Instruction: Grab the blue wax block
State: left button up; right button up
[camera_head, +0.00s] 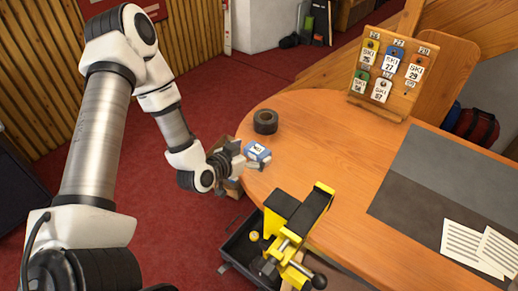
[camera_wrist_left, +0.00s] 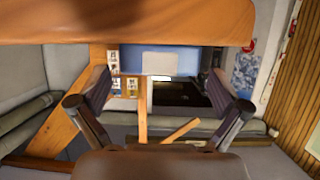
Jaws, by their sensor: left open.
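The blue wax block (camera_head: 259,151), with a white label, lies on the left rounded end of the wooden table (camera_head: 310,150). My left gripper (camera_head: 239,158) is open just left of the block, at the table edge. The head view does not clearly show whether they touch. In the left wrist view, a blue face with a pale patch (camera_wrist_left: 160,60), seemingly the block, shows between the spread fingers of my left gripper (camera_wrist_left: 160,92). My right gripper is not in view.
A dark tape roll (camera_head: 265,121) sits behind the block. A yellow and black clamp (camera_head: 298,225) stands at the near edge beside an open dark drawer or box (camera_head: 240,247). A rack of ski tags (camera_head: 388,78) stands at the back. A grey mat and papers (camera_head: 473,243) lie right.

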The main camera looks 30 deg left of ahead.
aim_at(259, 148)
pick_arm(q)
jog(key=x, duration=0.4)
jog(key=shift+w+d+p, duration=0.1)
jog(key=shift+w+p, duration=0.05)
jog(key=shift+p, duration=0.15)
jog(key=shift+s+r, duration=0.3)
jog(key=shift+s, duration=0.2)
jog(key=c, duration=1.1)
jog(key=shift+w+f, duration=0.1)
jog(key=shift+w, duration=0.15)
jog(key=shift+c, duration=0.2)
